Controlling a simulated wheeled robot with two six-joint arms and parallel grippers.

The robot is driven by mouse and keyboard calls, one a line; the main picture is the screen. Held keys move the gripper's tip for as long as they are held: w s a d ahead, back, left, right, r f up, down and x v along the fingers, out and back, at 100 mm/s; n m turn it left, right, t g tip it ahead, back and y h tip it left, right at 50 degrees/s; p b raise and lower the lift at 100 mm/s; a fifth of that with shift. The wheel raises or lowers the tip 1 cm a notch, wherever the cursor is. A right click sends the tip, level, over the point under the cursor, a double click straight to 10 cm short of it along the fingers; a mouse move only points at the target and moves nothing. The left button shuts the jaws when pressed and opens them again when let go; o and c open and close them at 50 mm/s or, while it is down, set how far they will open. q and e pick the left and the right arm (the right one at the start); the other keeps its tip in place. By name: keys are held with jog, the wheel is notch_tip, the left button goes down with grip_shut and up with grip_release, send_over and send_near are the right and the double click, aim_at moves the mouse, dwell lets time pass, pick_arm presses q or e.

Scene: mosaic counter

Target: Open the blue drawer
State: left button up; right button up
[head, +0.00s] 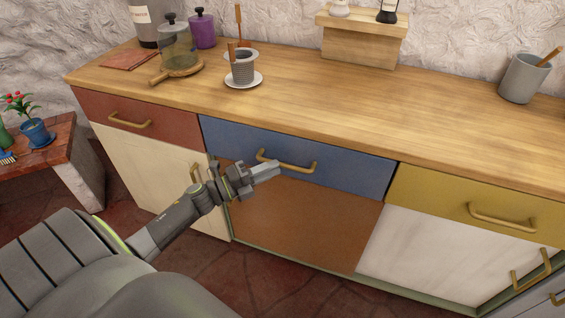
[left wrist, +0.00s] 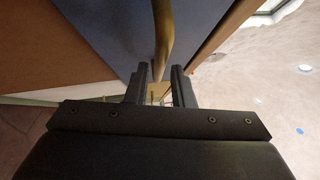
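The blue drawer (head: 340,161) is in the middle of the counter's top row, its front level with its neighbours, so it looks shut. Its brass handle (head: 300,168) is a horizontal bar. My left gripper (head: 277,167) is at the handle's left part, in front of the drawer. In the left wrist view the two dark fingers (left wrist: 159,88) are apart, and the brass handle (left wrist: 163,38) runs down toward the gap between them. I cannot tell whether the bar is fully between the fingertips. The blue drawer front (left wrist: 112,28) fills the upper middle there. My right gripper is not in view.
A red drawer (head: 165,122) is to the left and a yellow drawer (head: 440,197) to the right. An orange-brown panel (head: 300,222) is below. A cup on a saucer (head: 243,72) stands on the wooden counter top (head: 340,110). A low brick table (head: 60,150) is at far left.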

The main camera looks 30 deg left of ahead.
aim_at(282, 163)
pick_arm(q)
jog(key=shift+x, duration=1.95)
grip_shut()
